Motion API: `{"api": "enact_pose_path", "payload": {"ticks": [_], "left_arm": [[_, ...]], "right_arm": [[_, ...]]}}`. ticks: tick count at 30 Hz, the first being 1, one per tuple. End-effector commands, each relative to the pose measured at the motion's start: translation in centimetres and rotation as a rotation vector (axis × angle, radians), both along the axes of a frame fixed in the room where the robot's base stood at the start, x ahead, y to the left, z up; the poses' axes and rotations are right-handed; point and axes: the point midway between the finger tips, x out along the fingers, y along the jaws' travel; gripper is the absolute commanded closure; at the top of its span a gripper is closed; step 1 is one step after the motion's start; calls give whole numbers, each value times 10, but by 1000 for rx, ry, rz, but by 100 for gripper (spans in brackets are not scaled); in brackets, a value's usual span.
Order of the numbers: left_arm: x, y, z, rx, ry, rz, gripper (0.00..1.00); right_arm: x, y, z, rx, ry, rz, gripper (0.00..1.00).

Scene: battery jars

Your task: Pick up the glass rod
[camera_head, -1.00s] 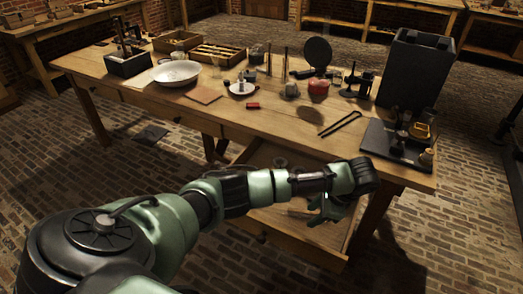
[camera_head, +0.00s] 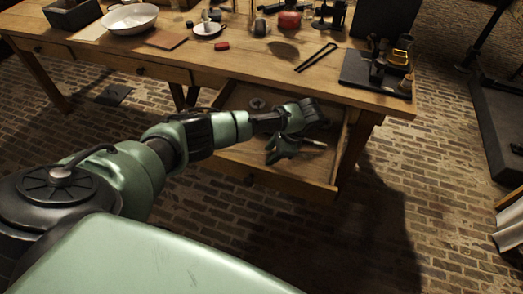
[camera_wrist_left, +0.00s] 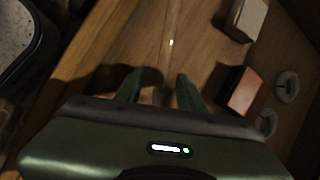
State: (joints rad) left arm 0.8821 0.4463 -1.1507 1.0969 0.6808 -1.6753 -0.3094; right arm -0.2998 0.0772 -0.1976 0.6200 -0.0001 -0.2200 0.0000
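The glass rod (camera_wrist_left: 172,43) shows in the left wrist view as a thin, nearly clear line with a bright glint. It lies on the wooden floor of the open drawer (camera_head: 225,160), ahead of my left fingers and roughly in line with the gap between them. Its near end is hard to make out. My left gripper (camera_wrist_left: 158,90) is open with nothing visible between its fingers. In the head view the left gripper (camera_head: 285,150) hangs over the drawer; I cannot tell the rod there for sure. My right gripper is not in view.
In the left wrist view, a red-brown block (camera_wrist_left: 245,90), a pale block (camera_wrist_left: 247,20) and two grey rings (camera_wrist_left: 287,87) lie right of the fingers. The drawer walls stand around them. The tabletop (camera_head: 240,65) above holds tongs (camera_head: 317,57), a white bowl (camera_head: 130,18) and other items.

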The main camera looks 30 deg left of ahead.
Motion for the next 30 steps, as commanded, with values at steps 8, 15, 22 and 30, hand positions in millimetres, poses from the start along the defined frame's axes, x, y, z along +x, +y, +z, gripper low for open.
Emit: {"api": "enact_pose_path", "payload": {"ticks": [8, 15, 22, 30], "left_arm": [[0, 0, 0, 0, 0, 0, 94], [0, 0, 0, 0, 0, 0, 100], [0, 0, 5, -1, -1, 1, 100], [1, 0, 44, -1, -4, 0, 100]], "right_arm": [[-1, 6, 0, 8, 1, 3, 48], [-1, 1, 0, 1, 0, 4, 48], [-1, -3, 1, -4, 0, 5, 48], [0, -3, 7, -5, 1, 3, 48]]}}
